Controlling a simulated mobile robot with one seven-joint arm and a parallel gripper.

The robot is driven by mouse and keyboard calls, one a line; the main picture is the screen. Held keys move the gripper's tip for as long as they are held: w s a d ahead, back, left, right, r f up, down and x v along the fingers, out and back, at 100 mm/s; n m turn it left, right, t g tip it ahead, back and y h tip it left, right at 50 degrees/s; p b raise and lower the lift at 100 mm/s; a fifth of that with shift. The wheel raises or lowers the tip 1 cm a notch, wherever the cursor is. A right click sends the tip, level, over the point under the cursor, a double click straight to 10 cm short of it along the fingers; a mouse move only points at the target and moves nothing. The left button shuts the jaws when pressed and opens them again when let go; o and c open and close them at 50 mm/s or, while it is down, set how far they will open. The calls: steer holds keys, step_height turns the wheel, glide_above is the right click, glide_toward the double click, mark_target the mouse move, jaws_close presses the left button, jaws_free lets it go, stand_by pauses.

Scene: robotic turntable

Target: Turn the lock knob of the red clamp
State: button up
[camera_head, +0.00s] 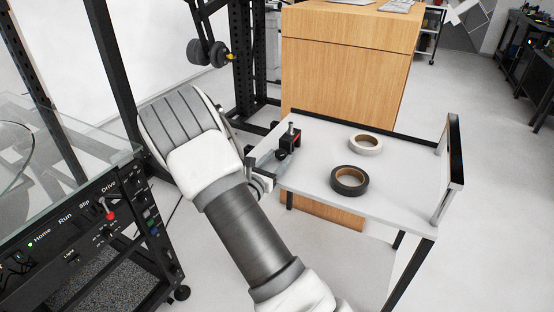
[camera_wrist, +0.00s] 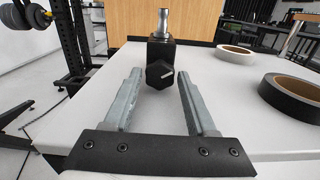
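The clamp (camera_head: 288,140) stands on the white table near its left edge, mostly black with a red part and a metal post on top. In the wrist view the clamp body (camera_wrist: 162,50) is upright straight ahead, and its red part is not visible there. The black knob (camera_wrist: 160,74) faces me, with a white mark pointing up to the right. My gripper (camera_wrist: 159,82) is open, with its two grey fingers to the left and right of the knob. I cannot tell whether the fingertips reach level with it.
A white tape roll (camera_head: 365,145) and a black tape roll (camera_head: 349,180) lie on the table (camera_head: 400,190) right of the clamp. A wooden cabinet (camera_head: 345,70) stands behind. A control panel (camera_head: 95,215) with a red-topped lever is at left.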

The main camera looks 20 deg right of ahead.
jaws_close()
steer(key=n+p, duration=0.1)
steer(key=p, duration=0.1)
steer(key=shift+r+n+p, duration=0.25)
steer(key=shift+n+p, duration=1.05)
steer(key=shift+f+n+p, duration=0.3)
steer(key=shift+n+p, duration=0.05)
steer(key=shift+n, duration=0.15)
steer(key=shift+o, duration=2)
jaws_free()
steer(key=p+v, duration=0.2)
steer(key=v, duration=1.5)
steer(key=shift+s, duration=0.2)
